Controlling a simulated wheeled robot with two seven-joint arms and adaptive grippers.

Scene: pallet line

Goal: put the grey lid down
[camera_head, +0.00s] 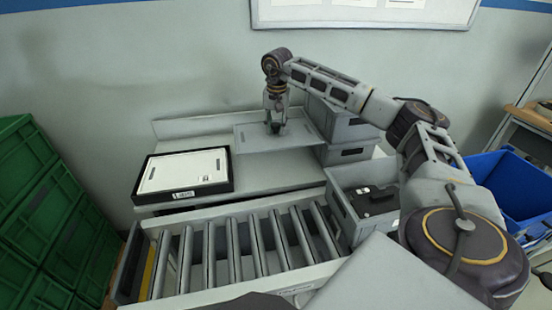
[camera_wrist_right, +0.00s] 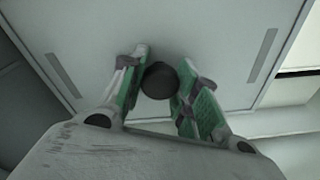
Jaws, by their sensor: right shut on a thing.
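The grey lid (camera_head: 262,142) is a flat panel over the grey bench behind the roller conveyor. My right gripper (camera_head: 275,125) comes down on it from above and is shut on its dark round knob. In the right wrist view the green-padded fingers of the right gripper (camera_wrist_right: 161,88) sit on both sides of the black knob (camera_wrist_right: 160,80), with the lid (camera_wrist_right: 215,45) spread out beyond. I cannot tell whether the lid touches the bench. My left gripper is not in view.
A black-edged tray with a white panel (camera_head: 184,171) lies left of the lid. Grey crates (camera_head: 340,128) are stacked close to its right. A grey crate (camera_head: 345,222) holding a black case (camera_head: 376,201) stands in front. The roller conveyor (camera_head: 235,250) is empty. Green crates (camera_head: 30,220) stand left, a blue bin (camera_head: 510,178) right.

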